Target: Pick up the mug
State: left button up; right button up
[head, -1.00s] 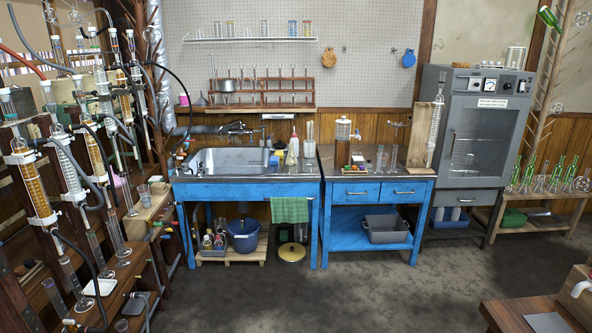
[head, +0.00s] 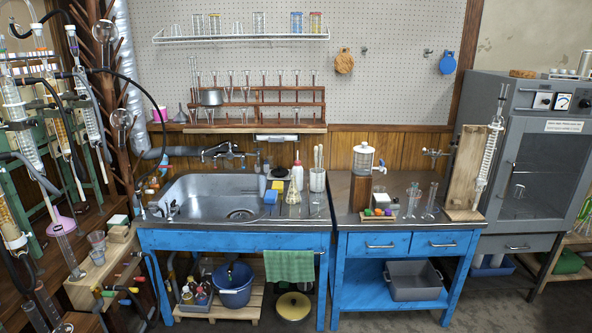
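I see no clearly recognisable mug. A small pink cup-like thing (head: 159,115) stands at the left end of the wooden ledge above the sink; it is too small to tell whether it is a mug. Neither of my grippers is in view.
A blue sink bench (head: 235,241) stands ahead, beside a blue table (head: 393,242) with a dispenser and glassware on top. Glass columns and hoses crowd the left side. A grey oven cabinet (head: 535,165) stands at right. Little floor shows at the bottom.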

aim_at(163, 109)
jog(key=i+u, duration=0.2)
jog(key=i, duration=0.2)
jog(key=i+l+u, duration=0.2)
jog(key=i, duration=0.25)
jog(key=i+l+u, duration=0.2)
jog(key=i, duration=0.2)
